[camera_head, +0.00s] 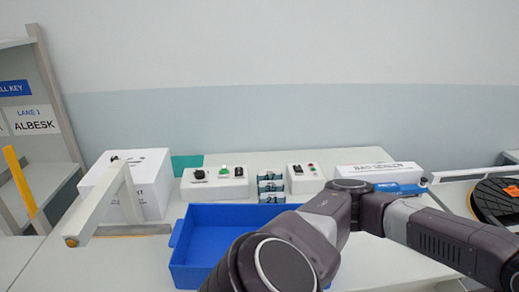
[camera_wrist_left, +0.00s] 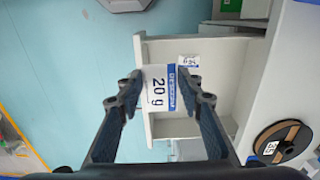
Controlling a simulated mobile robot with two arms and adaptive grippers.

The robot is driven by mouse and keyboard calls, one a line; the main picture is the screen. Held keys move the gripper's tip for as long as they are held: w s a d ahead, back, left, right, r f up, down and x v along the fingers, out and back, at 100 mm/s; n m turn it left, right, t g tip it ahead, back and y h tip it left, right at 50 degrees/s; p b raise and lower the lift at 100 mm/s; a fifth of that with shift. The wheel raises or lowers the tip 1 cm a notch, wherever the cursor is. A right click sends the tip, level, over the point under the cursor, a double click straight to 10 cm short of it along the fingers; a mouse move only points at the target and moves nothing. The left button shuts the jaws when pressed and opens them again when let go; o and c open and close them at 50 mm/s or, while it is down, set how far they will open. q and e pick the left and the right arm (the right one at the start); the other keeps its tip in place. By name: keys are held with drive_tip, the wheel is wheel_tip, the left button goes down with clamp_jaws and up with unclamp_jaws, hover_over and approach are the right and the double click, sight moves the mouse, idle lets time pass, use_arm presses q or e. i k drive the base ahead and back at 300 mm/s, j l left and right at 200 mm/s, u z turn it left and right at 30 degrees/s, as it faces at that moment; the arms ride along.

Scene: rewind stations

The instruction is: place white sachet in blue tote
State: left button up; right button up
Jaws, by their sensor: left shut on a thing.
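The white sachet (camera_wrist_left: 154,92), printed "20 g" with a blue band, is between the fingertips of my left gripper (camera_wrist_left: 160,92) in the left wrist view. The gripper is shut on it. The blue tote (camera_head: 190,275) stands on the table in the head view, its right part hidden behind my arm. The part of its inside that shows is empty. Neither gripper shows in the head view.
A white box (camera_head: 150,180), control boxes (camera_head: 215,182) and a long white box (camera_head: 375,170) line the table's back. A white barrier arm (camera_head: 98,205) stands left of the tote. A small similar label (camera_wrist_left: 188,61) lies beyond the sachet. A dark reel (camera_wrist_left: 282,142) is at right.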

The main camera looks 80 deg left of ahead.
sight(216, 254)
drive_tip(key=l+u, duration=0.15)
drive_tip(key=u, duration=0.25)
drive_tip(key=k+l+u, duration=0.1)
drive_tip(key=u, duration=0.3)
drive_tip(key=k+l+u, duration=0.1)
drive_tip(key=u, duration=0.3)
drive_tip(key=k+j, duration=0.05)
